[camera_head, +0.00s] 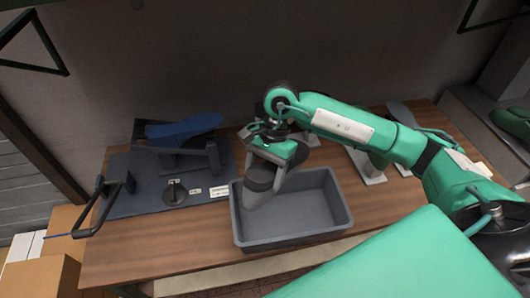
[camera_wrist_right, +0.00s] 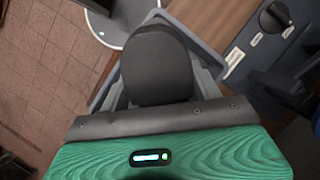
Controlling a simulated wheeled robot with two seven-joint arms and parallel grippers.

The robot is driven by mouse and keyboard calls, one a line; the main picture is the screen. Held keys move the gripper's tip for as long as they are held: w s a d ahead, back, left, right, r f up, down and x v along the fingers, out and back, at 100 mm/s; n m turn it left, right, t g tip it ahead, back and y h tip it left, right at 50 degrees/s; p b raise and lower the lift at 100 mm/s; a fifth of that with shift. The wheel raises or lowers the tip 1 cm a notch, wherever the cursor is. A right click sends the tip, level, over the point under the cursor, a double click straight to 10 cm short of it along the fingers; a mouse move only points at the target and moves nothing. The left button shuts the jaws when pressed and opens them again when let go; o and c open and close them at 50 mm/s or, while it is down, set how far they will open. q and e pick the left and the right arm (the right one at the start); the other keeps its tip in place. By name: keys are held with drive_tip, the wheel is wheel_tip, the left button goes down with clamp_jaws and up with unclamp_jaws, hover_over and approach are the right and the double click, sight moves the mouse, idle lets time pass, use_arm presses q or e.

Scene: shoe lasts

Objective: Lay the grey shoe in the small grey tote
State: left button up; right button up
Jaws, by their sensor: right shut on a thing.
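The small grey tote (camera_head: 303,216) stands at the front edge of the wooden table in the head view, open at the top. My right gripper (camera_head: 278,172) is above the tote's back left part and is shut on the grey shoe (camera_head: 259,181). The shoe hangs at the tote's back left corner; whether it touches the tote I cannot tell. In the right wrist view the shoe's dark rounded end (camera_wrist_right: 157,68) sticks out beyond the gripper, with the tote's rim (camera_wrist_right: 200,38) behind it. My left gripper is not in view.
Left of the tote a dark board (camera_head: 130,180) carries a stand with a blue shoe form (camera_head: 184,127) and a black knob (camera_head: 175,193). Grey stands (camera_head: 367,168) are behind and right of the tote, partly under my right arm. Cardboard boxes (camera_head: 45,275) are at the lower left.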

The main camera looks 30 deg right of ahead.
drive_tip(key=r+m, duration=0.1)
drive_tip(key=m, duration=0.1)
drive_tip(key=r+m+t, duration=0.1)
drive_tip(key=m, duration=0.1)
drive_tip(key=r+m+t+p, duration=0.1)
drive_tip(key=shift+w+d+m+y, duration=0.1)
drive_tip(key=shift+d+m+y, duration=0.25)
drive_tip(key=shift+m+y, duration=0.05)
drive_tip(key=m, duration=0.1)
drive_tip(key=r+m+t, duration=0.1)
drive_tip(key=m, duration=0.1)
drive_tip(key=shift+w+d+r+t+p, duration=0.15)
drive_tip(key=shift+d+r+t+p, duration=0.1)
drive_tip(key=shift+d+t+p, duration=0.1)
drive_tip(key=shift+f+b, duration=0.3)
drive_tip(key=shift+f, duration=0.3)
drive_tip(key=shift+f+b, duration=0.75)
drive_tip(key=shift+f, duration=1.15)
drive_tip(key=shift+w+a+b, duration=0.2)
drive_tip(key=shift+a+b, duration=0.15)
drive_tip(key=shift+a, duration=0.05)
